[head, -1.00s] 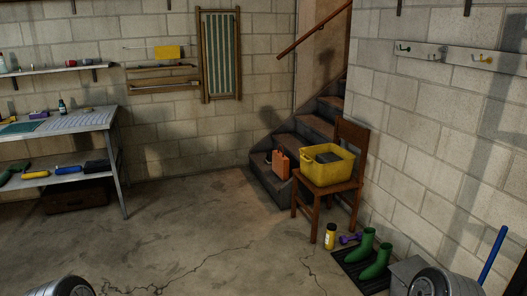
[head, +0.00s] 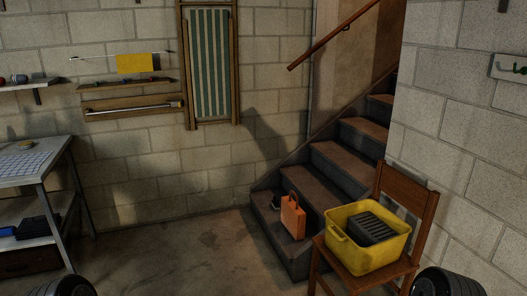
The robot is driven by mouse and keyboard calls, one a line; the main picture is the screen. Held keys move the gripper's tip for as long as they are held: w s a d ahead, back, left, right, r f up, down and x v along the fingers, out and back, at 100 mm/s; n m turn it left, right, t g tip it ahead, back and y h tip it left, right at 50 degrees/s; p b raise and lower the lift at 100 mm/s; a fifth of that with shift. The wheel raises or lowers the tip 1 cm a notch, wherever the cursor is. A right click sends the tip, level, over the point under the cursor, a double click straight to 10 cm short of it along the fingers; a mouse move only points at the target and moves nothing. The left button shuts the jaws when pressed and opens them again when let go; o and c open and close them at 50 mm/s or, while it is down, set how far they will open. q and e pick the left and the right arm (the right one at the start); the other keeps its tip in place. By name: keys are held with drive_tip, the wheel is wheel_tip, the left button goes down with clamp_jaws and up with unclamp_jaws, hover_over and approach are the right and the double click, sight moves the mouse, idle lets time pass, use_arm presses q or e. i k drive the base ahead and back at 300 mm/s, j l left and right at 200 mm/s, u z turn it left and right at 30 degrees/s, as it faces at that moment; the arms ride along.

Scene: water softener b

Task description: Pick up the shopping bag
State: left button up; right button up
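An orange bag with a handle on top (head: 293,217), which looks like the shopping bag, stands upright on a low step of the staircase (head: 330,160). It is right of the middle in the head view, behind and left of the wooden chair. Nothing is touching it from my side. Only dark rounded parts of my own arms show at the bottom left and bottom right corners. Neither gripper is in view.
A wooden chair (head: 405,187) holds a yellow tub (head: 345,254) with a dark ribbed object (head: 371,228) inside, near the bag's right side. A small dark item sits left of the bag. A workbench (head: 62,158) stands at left. Concrete floor (head: 170,255) between is clear.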

sight(293, 218)
drive_tip(key=i+j, duration=0.1)
drive_tip(key=i, duration=3.65)
drive_tip(key=l+z, duration=0.05)
drive_tip(key=l, duration=0.05)
